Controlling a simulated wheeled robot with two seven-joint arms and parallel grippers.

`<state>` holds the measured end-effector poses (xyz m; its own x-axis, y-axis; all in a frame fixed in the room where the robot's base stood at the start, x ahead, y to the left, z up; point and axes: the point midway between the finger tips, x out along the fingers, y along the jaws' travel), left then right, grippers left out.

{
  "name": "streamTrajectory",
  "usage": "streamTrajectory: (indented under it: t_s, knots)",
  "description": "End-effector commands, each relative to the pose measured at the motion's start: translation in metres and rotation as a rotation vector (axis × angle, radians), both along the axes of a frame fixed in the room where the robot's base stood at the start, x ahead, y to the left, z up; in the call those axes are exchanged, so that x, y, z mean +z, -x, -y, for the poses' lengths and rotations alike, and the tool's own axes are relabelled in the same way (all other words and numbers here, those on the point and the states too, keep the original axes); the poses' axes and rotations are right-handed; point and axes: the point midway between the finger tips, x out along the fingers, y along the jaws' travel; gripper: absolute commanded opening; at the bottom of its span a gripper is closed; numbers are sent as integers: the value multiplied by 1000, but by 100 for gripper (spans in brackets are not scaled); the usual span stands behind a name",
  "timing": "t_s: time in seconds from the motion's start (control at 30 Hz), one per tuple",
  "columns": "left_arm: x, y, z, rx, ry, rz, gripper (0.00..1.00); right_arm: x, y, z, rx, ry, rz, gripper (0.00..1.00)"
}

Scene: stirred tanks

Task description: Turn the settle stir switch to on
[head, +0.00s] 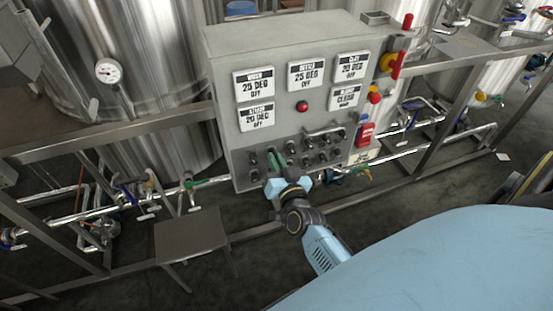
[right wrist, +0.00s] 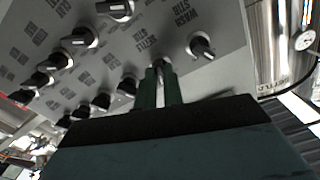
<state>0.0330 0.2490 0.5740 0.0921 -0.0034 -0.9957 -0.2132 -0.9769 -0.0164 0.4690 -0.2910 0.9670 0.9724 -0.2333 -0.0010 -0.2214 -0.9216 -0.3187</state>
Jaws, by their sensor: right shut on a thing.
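The grey control cabinet (head: 222,112) stands ahead with rows of small dark switches on the lower part of its face. My right gripper (head: 278,161) reaches the lower left of these switches, and its green fingers also show in the right wrist view (right wrist: 161,82). It is shut on a switch, which the fingers mostly hide, so I cannot tell its angle. A label ending in what looks like STIR (right wrist: 147,40) sits just above the fingertips; it seems to read SETTLE STIR. My left gripper is not in view.
A neighbouring switch (right wrist: 201,48) is close to the right of the fingers in the wrist view, and several others lie left. White displays (head: 306,74) and a red lamp (head: 302,107) sit above the switches. A metal step (head: 192,234) stands on the floor at left.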

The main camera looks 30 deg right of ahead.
Motion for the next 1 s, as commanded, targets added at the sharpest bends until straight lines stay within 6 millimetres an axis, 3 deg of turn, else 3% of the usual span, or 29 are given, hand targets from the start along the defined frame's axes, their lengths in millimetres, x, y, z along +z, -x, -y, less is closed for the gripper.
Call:
streamTrajectory:
  t_s: [0.4,0.97,1.0]
  knots:
    - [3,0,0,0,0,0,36,2,-1,0,-1,-183,48,0]
    - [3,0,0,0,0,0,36,2,-1,1,-2,-211,55,0]
    - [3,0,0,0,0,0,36,2,-1,1,-2,-210,55,14]
